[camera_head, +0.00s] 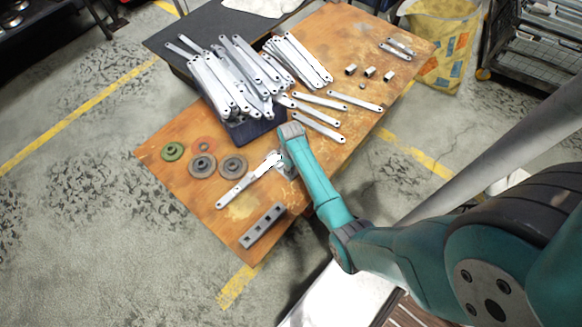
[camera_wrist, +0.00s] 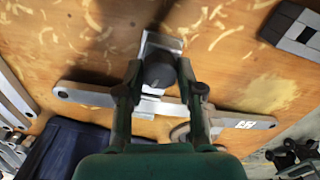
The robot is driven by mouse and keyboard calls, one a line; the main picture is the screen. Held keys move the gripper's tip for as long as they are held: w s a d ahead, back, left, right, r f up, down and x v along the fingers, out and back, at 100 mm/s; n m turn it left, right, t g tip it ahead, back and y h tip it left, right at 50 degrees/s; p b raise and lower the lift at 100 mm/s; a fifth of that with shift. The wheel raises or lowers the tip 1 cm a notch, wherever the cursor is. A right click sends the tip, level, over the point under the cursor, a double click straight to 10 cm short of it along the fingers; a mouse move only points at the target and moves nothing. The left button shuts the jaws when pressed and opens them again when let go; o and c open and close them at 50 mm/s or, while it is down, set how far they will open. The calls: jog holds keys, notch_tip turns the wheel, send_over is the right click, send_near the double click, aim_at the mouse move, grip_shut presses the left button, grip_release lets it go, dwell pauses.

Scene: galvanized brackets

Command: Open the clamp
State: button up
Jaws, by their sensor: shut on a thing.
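A metal bracket (camera_head: 236,190) lies on the wooden table, and it runs across the wrist view (camera_wrist: 90,95) under my gripper. The clamp (camera_wrist: 165,42) is a pale metal piece set across the bracket at its middle, with a dark round knob (camera_wrist: 159,66) on top. My gripper (camera_wrist: 160,76) is shut on this knob, one finger on each side. In the head view my gripper (camera_head: 283,168) is low at the bracket's upper right end, and my arm hides most of the clamp. The clamp's jaws are not clear to see.
A large pile of brackets (camera_head: 222,82) stands behind, partly on a dark blue tray (camera_head: 253,131). Loose brackets (camera_head: 318,119) lie to its right. A green disc (camera_head: 172,151) and grey discs (camera_head: 233,166) lie left of the bracket. A slotted grey block (camera_head: 262,226) lies near the front edge.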

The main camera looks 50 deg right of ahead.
jog(key=n, duration=0.4)
jog(key=shift+n, duration=0.4)
jog(key=o, duration=1.1)
